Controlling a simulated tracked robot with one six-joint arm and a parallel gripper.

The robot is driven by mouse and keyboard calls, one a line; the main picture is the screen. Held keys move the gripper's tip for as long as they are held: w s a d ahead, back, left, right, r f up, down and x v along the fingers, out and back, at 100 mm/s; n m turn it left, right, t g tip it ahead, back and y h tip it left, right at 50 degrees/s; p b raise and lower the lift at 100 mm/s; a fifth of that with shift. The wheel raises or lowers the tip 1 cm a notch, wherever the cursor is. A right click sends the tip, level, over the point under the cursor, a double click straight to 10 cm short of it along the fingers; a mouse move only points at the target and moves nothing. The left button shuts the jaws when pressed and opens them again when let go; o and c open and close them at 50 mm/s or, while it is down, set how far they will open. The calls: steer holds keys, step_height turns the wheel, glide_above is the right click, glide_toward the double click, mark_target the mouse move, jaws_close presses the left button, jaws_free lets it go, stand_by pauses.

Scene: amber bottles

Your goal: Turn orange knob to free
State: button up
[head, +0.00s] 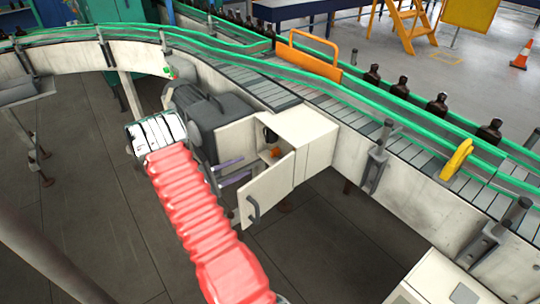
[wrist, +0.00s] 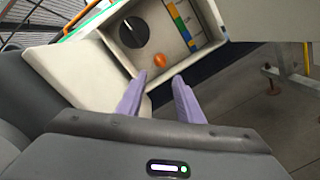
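The orange knob (wrist: 159,60) sits inside an open cream box (wrist: 101,25), near its front edge in the wrist view. In the head view the knob (head: 275,152) shows small inside the box (head: 306,135), whose door (head: 266,192) hangs open with a dark handle. My gripper (wrist: 160,76) has two purple fingers, spread apart with nothing between them. Their tips are at the box opening, just short of the knob and apart from it. In the head view the gripper (head: 243,169) is beside the box, left of the open door.
A conveyor with green rails (head: 400,115) carries dark bottles (head: 436,107) behind the box. A grey motor housing (head: 220,115) stands left of the box.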

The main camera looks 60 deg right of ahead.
mark_target(269, 162)
steer(key=x, duration=1.3)
steer(key=shift+c, duration=0.4)
steer(key=c, duration=0.7)
steer(key=shift+s, duration=0.1)
stand_by(0.6)
steer(key=o, duration=0.8)
steer(key=shift+a, duration=0.1)
